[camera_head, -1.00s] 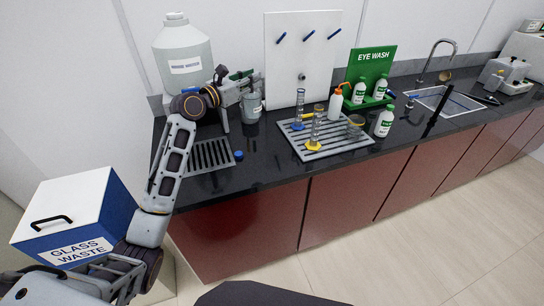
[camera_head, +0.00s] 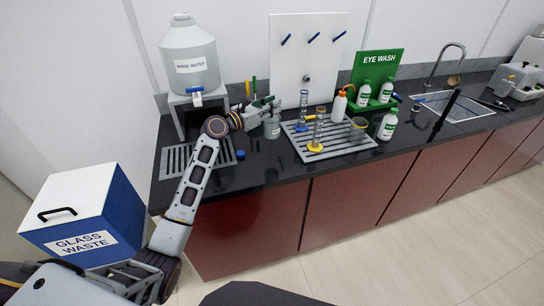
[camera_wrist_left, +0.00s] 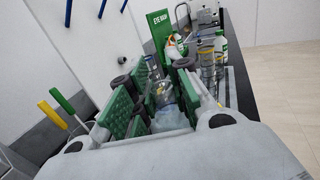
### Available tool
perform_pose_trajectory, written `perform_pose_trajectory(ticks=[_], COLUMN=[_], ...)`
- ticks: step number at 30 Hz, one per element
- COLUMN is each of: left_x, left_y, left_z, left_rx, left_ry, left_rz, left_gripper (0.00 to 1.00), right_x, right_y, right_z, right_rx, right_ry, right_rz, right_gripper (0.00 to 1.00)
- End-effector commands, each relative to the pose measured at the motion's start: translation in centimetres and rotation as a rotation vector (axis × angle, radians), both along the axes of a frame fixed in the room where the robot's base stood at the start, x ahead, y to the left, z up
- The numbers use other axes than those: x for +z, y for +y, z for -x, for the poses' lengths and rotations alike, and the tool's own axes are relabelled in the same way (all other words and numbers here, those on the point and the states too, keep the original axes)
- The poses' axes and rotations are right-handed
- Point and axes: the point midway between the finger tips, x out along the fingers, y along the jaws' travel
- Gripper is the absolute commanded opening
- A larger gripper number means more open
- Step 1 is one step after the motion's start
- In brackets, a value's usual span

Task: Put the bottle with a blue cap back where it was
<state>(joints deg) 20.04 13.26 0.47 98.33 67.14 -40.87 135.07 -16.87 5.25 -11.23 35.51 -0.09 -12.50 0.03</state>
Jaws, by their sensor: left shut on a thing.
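My left gripper (camera_head: 266,106) is shut on a small grey, see-through-looking container (camera_head: 271,128) with a pale label. It is just left of the slotted rack, and I cannot tell whether its base touches the counter. In the left wrist view the green finger pads (camera_wrist_left: 143,105) close around a clear vessel (camera_wrist_left: 166,97). No blue cap shows on it. A loose blue cap-like disc (camera_head: 240,154) lies on the counter near the drain grate. My right gripper is not in view.
A white pegboard (camera_head: 306,60) stands behind. A wash-water tank (camera_head: 190,60) is at left. The eye wash stand (camera_head: 377,70) and a white bottle (camera_head: 388,125) are at right. Counter in front of the grate is clear.

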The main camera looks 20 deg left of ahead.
Motion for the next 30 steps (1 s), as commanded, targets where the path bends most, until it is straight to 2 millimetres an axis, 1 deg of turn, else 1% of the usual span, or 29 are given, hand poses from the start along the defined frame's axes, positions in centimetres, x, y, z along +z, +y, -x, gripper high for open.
perform_pose_trajectory(ticks=[4, 7, 15, 18, 21, 30], left_x=[0.0, -0.6, -3.7, -4.6, -4.9, -4.9], left_y=[0.0, 0.0, 0.0, 0.0, 0.0, 0.0], left_z=[0.0, 0.0, 0.0, 0.0, 0.0, 0.0], left_rx=[0.000, 0.000, 0.000, 0.000, 0.000, 0.000], left_ry=[-0.002, 0.000, 0.000, 0.001, -0.001, -0.002], left_rz=[0.001, 0.001, 0.002, 0.001, 0.001, 0.001], left_gripper=[0.00, 0.00, 0.00, 0.00, 0.00, 0.00], right_x=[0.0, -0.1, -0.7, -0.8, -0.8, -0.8], right_y=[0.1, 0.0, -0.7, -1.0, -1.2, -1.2], right_z=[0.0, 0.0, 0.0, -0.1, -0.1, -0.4], right_rx=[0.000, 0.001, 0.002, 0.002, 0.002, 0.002], right_ry=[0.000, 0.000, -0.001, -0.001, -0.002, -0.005], right_rz=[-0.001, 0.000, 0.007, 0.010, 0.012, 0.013], right_gripper=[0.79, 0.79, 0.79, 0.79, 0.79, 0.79])
